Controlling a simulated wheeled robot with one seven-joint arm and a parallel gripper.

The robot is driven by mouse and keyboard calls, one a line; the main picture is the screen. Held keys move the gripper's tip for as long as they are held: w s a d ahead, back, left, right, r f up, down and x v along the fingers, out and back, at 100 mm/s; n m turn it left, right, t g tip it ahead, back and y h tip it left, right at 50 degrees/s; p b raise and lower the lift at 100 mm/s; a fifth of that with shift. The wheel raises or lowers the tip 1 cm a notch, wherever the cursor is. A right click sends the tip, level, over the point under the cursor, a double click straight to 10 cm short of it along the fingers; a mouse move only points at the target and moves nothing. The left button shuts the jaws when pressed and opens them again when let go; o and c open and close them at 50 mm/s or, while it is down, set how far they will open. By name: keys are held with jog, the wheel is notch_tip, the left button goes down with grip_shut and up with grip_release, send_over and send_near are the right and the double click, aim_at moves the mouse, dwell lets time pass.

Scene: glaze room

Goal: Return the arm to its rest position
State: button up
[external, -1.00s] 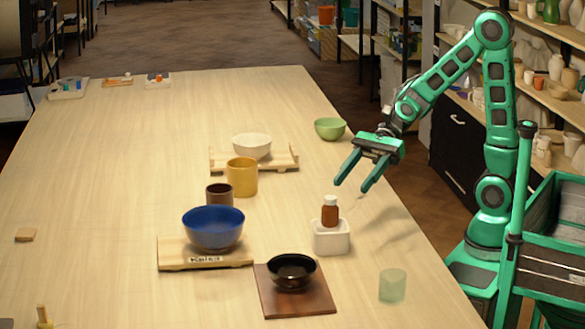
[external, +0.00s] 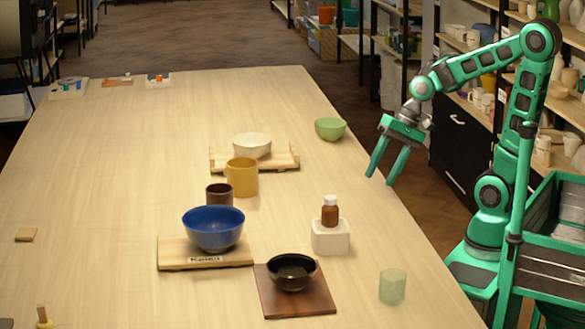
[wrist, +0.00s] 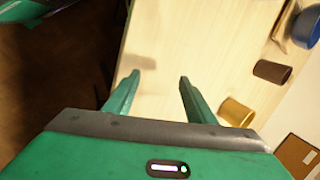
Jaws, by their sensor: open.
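My green gripper (external: 379,179) is open and empty at the right edge of the long table, its fingers pointing down. It also shows in the wrist view (wrist: 155,85), with nothing between the fingers. My arm is bent, with its elbow high at the upper right of the external view. The small brown bottle (external: 330,212) stands in a white block holder (external: 330,238), nearer the camera than the gripper. The green bowl (external: 330,128) sits near the table edge, to the left of the gripper and apart from it.
The table (external: 120,150) holds a blue bowl (external: 213,229) on a board, a dark cup (external: 219,196), a yellow mug (external: 242,177), a white bowl (external: 252,145), a black bowl (external: 291,273) and a pale green glass (external: 392,287). Shelves (external: 480,110) stand behind my arm.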

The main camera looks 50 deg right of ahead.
jog(key=s+d+g+h, duration=0.1)
jog(key=s+d, duration=0.4)
jog(key=d, duration=0.3)
jog(key=s+d+f+g+h, duration=0.1)
jog(key=s+d+h, duration=0.1)
jog(key=s+d, duration=0.3)
jog(key=s+d+f+h, duration=0.1)
jog(key=s+d, duration=0.4)
jog(key=d, duration=0.6)
jog(key=shift+d+g+h, duration=0.3)
jog(key=shift+g, duration=0.1)
